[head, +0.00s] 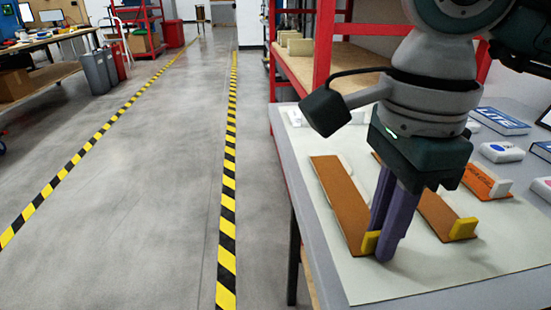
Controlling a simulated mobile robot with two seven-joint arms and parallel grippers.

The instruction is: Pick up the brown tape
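Several flat brown strips lie on the pale sheet on the table. The left brown strip (339,197) has a yellow end piece (370,242) at its near end. A second brown strip (436,213) also has a yellow end piece (463,229). I cannot tell which of them is the brown tape. My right gripper (382,244) points down with purple fingers close together, at the near end of the left strip. One finger partly hides that strip's yellow end piece. Whether the fingers grip it cannot be told. My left gripper is not in view.
An orange strip (482,181) with a white end piece and white boxes (501,152) lie at the right of the table. A red-framed shelf (322,50) stands behind. The pale sheet (400,285) is bare in front. Open floor lies left.

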